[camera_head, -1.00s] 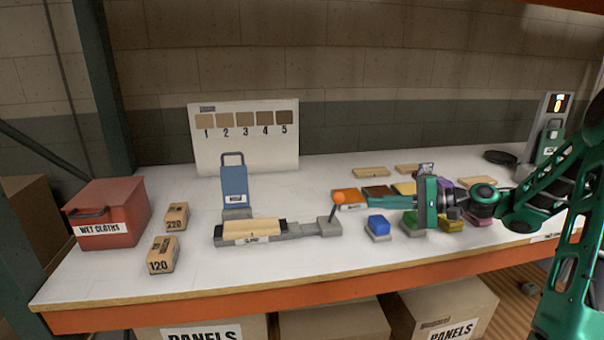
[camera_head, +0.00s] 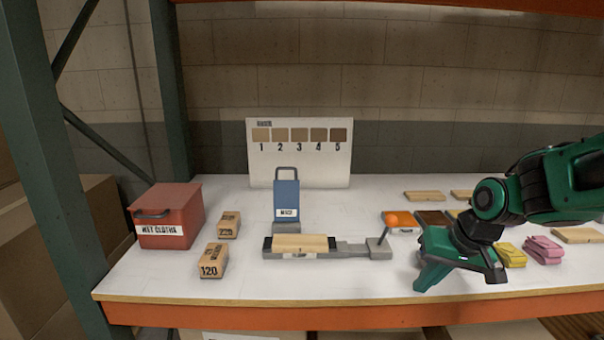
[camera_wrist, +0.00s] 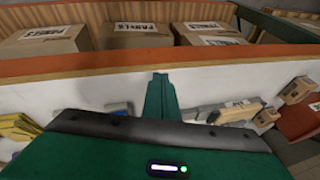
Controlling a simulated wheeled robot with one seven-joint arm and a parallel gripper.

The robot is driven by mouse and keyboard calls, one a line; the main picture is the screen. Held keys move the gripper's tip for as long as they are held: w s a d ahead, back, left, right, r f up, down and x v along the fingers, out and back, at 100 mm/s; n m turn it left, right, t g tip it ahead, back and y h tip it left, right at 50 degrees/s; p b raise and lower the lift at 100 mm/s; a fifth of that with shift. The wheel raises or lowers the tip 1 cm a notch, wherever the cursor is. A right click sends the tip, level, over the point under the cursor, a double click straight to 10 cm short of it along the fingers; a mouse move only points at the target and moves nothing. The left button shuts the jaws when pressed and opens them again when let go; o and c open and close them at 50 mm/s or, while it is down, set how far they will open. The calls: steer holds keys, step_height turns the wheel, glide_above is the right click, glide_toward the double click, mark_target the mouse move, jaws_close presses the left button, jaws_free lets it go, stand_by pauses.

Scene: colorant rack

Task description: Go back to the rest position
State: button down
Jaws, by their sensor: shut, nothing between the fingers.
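My gripper (camera_head: 426,284) is green and points down and left at the front right of the bench in the head view. Its fingers are together and empty; they also show in the wrist view (camera_wrist: 160,92), pointing toward the bench's front edge. They are apart from the clamp fixture (camera_head: 352,248) to their left, which bears a wood panel (camera_head: 300,243).
A red wet-cloths box (camera_head: 165,222) and two sanding blocks, 220 (camera_head: 229,226) and 120 (camera_head: 213,262), stand at left. Yellow (camera_head: 511,254) and pink (camera_head: 543,250) cloths lie right of my gripper. The orange front edge (camera_head: 250,311) runs below. The bench's front left is clear.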

steer(key=s+d+m+g+h, duration=0.1)
steer(key=s+d+m+g, duration=0.1)
steer(key=s+d, duration=0.5)
steer(key=s+d+m+g+h, duration=0.1)
steer(key=s+d, duration=0.6)
steer(key=s, duration=0.9)
steer(key=shift+d+r+m+g, duration=0.35)
steer(key=shift+m+g, duration=0.25)
steer(key=shift+m, duration=0.4)
steer(key=shift+w+f, duration=0.25)
steer(key=shift+w, duration=0.4)
